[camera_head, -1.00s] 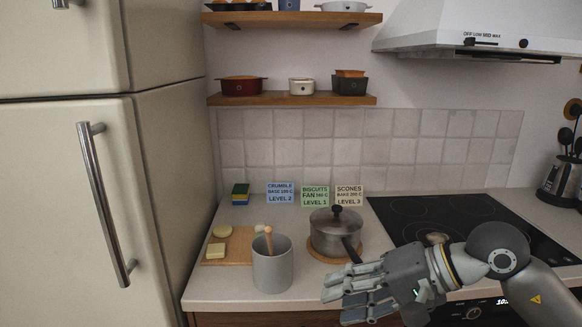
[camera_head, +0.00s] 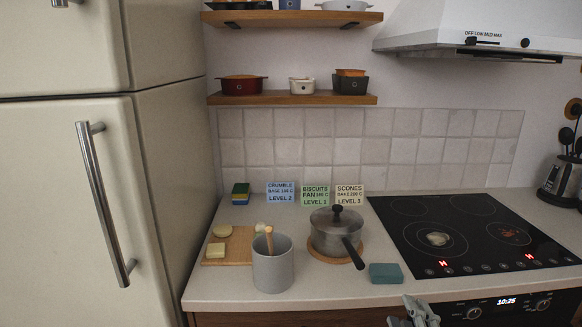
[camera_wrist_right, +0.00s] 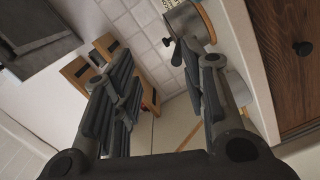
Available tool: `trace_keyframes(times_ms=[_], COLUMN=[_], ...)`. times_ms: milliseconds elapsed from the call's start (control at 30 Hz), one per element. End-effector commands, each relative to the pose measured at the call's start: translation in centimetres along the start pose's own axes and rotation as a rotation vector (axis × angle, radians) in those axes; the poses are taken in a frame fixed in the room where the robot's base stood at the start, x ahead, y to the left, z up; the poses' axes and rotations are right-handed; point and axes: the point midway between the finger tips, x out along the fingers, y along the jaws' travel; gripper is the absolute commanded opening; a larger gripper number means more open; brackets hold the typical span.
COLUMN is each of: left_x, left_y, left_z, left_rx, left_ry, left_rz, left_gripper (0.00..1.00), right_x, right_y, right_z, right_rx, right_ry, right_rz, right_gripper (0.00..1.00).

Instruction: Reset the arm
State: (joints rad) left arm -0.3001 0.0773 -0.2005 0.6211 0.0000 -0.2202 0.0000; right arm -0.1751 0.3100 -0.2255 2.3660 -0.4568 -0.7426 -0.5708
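My right gripper (camera_head: 422,311) shows only by its fingertips at the bottom edge of the head view, below the counter front and in front of the oven. In the right wrist view, its two fingers (camera_wrist_right: 163,75) stand apart with nothing held between them. The rest of my right arm is out of the head view. A teal block (camera_head: 386,273) lies on the counter near the front edge, apart from the gripper. My left gripper is not in view.
A lidded saucepan (camera_head: 335,232) stands on a round wooden mat, its handle pointing forward. A grey utensil pot (camera_head: 272,265) stands beside a cutting board (camera_head: 212,261). The black hob (camera_head: 475,235) is at right, with red lights lit. The fridge (camera_head: 60,205) fills the left.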

Motion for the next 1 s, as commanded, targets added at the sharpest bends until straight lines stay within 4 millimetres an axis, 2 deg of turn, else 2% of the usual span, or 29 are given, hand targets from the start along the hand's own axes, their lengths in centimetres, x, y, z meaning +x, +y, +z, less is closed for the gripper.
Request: trace_keyframes(times_ms=[33, 100, 233, 400, 600, 700, 867, 1000], left_x=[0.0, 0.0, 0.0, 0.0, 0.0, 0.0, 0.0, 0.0], left_y=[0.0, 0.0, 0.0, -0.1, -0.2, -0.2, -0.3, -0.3], left_z=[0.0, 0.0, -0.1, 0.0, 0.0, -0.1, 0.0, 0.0], left_rx=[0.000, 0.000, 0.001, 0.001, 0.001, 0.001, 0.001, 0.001], left_ry=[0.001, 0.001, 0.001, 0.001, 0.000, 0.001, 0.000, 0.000], left_rz=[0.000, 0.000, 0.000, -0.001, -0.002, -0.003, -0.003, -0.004], left_gripper=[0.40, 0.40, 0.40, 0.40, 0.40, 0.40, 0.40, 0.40], right_x=[-1.4, -3.6, -8.9, -15.8, -23.3, -21.8, -20.8, -20.5], right_y=[-3.3, -7.5, -14.1, -19.5, -23.3, -26.1, -30.7, -35.9], right_z=[2.0, 4.4, 7.1, 8.3, 8.5, 9.5, 11.1, 13.0], right_rx=[0.129, 0.293, 0.536, 0.743, 0.900, 0.885, 0.876, 0.865], right_ry=[-0.089, -0.218, -0.446, -0.698, -0.959, -0.954, -0.967, -0.984], right_rz=[-0.114, -0.256, -0.476, -0.679, -0.855, -0.852, -0.865, -0.882], right_gripper=[0.40, 0.40, 0.40, 0.40, 0.40, 0.40, 0.40, 0.40])
